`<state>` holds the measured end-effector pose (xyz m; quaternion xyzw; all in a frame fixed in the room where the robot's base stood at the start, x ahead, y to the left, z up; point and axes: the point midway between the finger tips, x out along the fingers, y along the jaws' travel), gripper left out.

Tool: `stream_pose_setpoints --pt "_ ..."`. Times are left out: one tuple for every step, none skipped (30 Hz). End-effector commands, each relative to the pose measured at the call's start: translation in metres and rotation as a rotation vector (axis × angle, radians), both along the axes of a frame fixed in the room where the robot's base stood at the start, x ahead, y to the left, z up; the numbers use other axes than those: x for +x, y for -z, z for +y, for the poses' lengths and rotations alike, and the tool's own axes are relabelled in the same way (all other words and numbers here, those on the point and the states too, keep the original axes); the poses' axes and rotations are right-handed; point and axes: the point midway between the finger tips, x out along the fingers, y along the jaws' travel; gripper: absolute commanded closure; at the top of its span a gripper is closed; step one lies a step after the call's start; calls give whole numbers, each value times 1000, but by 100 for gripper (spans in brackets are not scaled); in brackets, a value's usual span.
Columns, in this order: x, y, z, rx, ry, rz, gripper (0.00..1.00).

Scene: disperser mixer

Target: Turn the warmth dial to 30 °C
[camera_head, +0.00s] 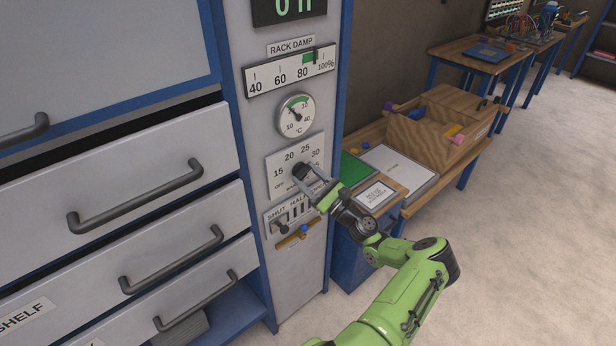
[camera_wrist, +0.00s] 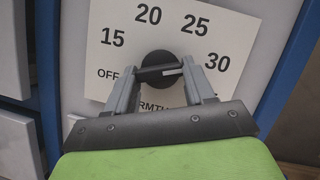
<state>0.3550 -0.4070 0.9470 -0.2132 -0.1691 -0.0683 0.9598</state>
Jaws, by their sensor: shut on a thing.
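The warmth dial is a round black knob (camera_wrist: 158,66) with a raised grip bar and a white pointer mark on its right part. It sits on a white plate (camera_wrist: 100,65) marked OFF, 15, 20, 25 and 30. The white mark points right and slightly up, roughly toward the 30. My gripper (camera_wrist: 161,78) has one finger at each end of the grip bar and is shut on the knob. In the head view the gripper (camera_head: 303,174) reaches the dial from the lower right and hides part of the plate's lettering.
Above the dial are a round °C gauge (camera_head: 296,116) and a RACK DAMP scale (camera_head: 290,71). Below is a lever panel (camera_head: 284,223). Drawers with protruding handles (camera_head: 136,196) stand at left. A wooden bench with a tray (camera_head: 437,122) stands at right; open floor lies beyond.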

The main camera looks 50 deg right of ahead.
Motion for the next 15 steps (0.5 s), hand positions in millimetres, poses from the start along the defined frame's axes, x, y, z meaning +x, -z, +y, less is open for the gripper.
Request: stream_pose_setpoints --pt "0 2 0 5 1 3 77" --pt "0 2 0 6 1 3 77" --pt "0 2 0 7 1 2 77" --pt "0 2 0 7 1 2 77" --pt "0 2 0 7 1 2 77" --pt "0 2 0 7 0 3 77" --pt "0 2 0 7 0 3 77" --pt "0 2 0 7 0 3 77" --pt "0 2 0 6 1 4 77" --pt "0 2 0 6 1 4 77" --pt "0 2 0 6 1 4 77" --pt "0 2 0 6 1 4 45" --pt "0 2 0 6 1 4 41" --pt "0 2 0 6 1 3 36" --pt "0 2 0 6 1 3 30"
